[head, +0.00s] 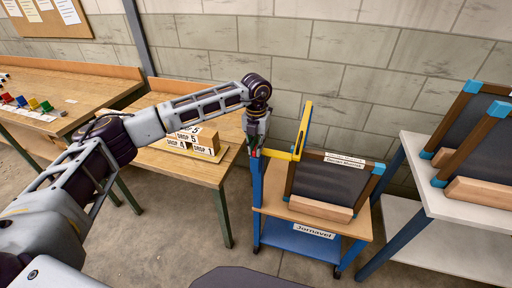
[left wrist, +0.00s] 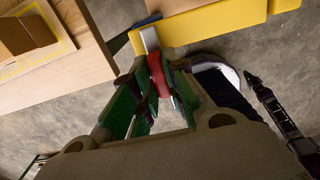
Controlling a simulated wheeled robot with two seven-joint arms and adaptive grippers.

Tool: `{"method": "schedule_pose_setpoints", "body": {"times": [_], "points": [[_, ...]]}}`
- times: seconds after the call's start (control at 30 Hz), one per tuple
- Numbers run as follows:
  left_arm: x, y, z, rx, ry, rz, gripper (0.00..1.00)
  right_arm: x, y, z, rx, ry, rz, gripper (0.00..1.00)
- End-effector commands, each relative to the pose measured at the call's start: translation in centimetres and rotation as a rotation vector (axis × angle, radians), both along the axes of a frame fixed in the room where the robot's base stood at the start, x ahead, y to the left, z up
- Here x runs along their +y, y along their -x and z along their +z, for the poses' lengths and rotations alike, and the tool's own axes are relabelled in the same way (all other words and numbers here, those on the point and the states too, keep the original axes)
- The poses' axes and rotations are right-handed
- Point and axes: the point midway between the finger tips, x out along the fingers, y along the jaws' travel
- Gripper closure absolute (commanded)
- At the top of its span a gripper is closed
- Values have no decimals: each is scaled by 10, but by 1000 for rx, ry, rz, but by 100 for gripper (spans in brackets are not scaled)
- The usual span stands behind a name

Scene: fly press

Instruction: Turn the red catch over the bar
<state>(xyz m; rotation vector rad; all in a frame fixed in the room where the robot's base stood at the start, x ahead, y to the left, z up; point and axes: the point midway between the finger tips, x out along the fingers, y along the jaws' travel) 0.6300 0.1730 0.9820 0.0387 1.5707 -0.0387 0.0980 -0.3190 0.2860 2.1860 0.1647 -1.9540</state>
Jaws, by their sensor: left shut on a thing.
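My left gripper (head: 256,148) is at the top of the blue post, at the left side of the small trolley. In the left wrist view its green fingers (left wrist: 155,85) are shut on the red catch (left wrist: 158,76), which shows as a short red piece between them. The yellow bar (head: 300,132) stands upright, slightly tilted, with a yellow arm reaching left to the gripper. In the left wrist view the bar (left wrist: 205,22) crosses just beyond the fingertips. In the head view the gripper mostly hides the catch. My right gripper is out of view.
The trolley (head: 350,227) carries a dark, wood-framed panel (head: 330,183). A wooden table (head: 205,170) with cardboard boxes (head: 193,140) stands to the left. A white rack (head: 430,160) with more framed panels is at the right. Some floor shows between table and trolley.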

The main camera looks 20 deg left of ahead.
Motion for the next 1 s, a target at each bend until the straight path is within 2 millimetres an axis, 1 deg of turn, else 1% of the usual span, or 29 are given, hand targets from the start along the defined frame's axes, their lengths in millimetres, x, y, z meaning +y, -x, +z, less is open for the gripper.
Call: {"method": "schedule_pose_setpoints", "body": {"times": [0.13,0.17,0.3,0.33,0.63,0.77,0.87,1.0], "points": [[0,-1,1,-3,0,-1,100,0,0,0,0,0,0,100],[0,-1,1,-3,0,-1,84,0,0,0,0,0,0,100],[0,-1,1,-2,0,-1,66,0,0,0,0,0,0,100],[0,-1,1,-2,0,-1,64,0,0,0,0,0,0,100],[0,0,0,-1,0,0,64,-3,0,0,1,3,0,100],[0,0,3,-1,0,0,64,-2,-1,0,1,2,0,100],[0,0,9,-1,0,0,64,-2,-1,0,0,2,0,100],[0,-1,22,-3,1,0,64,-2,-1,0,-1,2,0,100]]}}
